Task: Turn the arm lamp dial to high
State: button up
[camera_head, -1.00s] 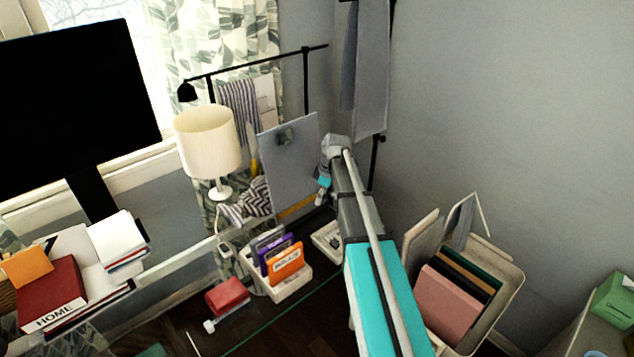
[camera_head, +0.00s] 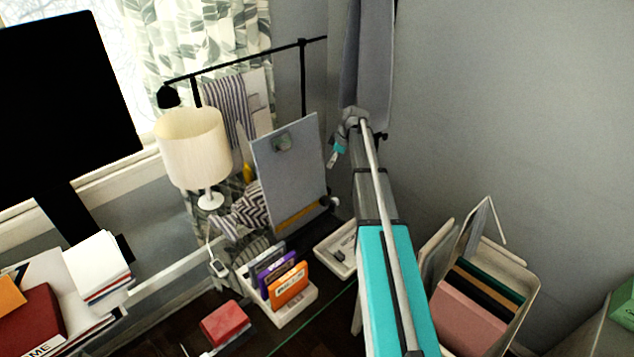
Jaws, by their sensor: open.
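The black arm lamp shows at the upper middle, with its small dark shade (camera_head: 168,97) at the left and a long thin arm (camera_head: 250,66) running right to an upright post (camera_head: 303,85). Its base is hidden behind the grey clipboard (camera_head: 288,165). I cannot make out the lamp's dial for certain; a small round knob-like thing (camera_head: 325,201) shows at the clipboard's lower right edge. My gripper (camera_head: 332,161) is small in the picture, right of the clipboard and above that knob-like thing. It points down and left, open, with nothing seen in it.
A white table lamp (camera_head: 192,148) and striped cloth (camera_head: 252,205) stand left of the clipboard. A white holder (camera_head: 290,307) with several cassette-like cases and a shallow white tray (camera_head: 343,247) lie in front. A bin (camera_head: 530,285) of folders stands right. The grey wall leaves free room at right.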

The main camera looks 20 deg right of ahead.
jog(key=shift+a+f, duration=0.1)
jog(key=shift+f, duration=0.05)
jog(key=b+x, duration=1.2)
jog(key=x, duration=0.1)
jog(key=shift+f+b, duration=0.25)
jog(key=shift+b, duration=0.1)
dwell(0.6)
jog(key=shift+s+a, duration=0.1)
grip_shut()
dwell(0.4)
